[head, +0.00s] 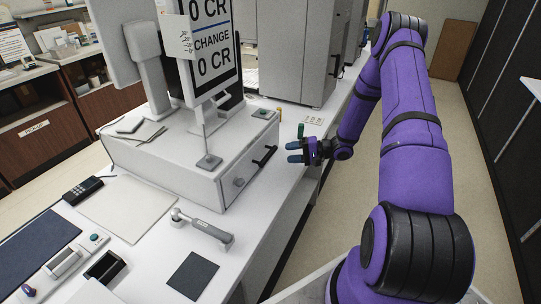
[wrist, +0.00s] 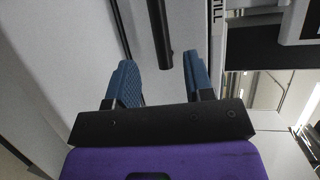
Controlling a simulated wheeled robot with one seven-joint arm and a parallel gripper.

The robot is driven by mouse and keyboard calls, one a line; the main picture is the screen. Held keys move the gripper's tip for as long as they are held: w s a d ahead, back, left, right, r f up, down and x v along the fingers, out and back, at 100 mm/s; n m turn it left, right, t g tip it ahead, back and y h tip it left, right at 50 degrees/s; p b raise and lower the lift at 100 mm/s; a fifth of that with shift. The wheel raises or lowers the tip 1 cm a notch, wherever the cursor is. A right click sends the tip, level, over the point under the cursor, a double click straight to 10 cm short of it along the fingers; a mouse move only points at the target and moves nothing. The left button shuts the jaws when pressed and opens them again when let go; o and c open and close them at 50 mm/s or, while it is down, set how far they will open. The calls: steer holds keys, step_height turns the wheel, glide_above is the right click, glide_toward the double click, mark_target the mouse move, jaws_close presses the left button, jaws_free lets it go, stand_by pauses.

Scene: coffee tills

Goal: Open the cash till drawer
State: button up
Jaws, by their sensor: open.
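The cash till (head: 165,165) is a pale grey box on the white counter. Its drawer front (head: 250,172) faces right in the head view and looks flush with the box, so the drawer is shut. A black bar handle (head: 264,156) stands out from the drawer front. My gripper (head: 291,152) is open and empty, with blue fingertips, a short way right of the handle and apart from it. In the wrist view the handle (wrist: 158,32) shows ahead, in the gap between the two spread fingers of my gripper (wrist: 158,62). Part of the lettering "TILL" shows beside it.
A price display (head: 212,45) stands on the till. A round lock (head: 239,182) is on the drawer front. The aisle floor (head: 330,235) beside the counter is clear.

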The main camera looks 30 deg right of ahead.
mark_target(272, 155)
steer(key=x, duration=0.8)
steer(key=shift+w+a, duration=0.15)
steer(key=shift+a, duration=0.15)
jaws_close()
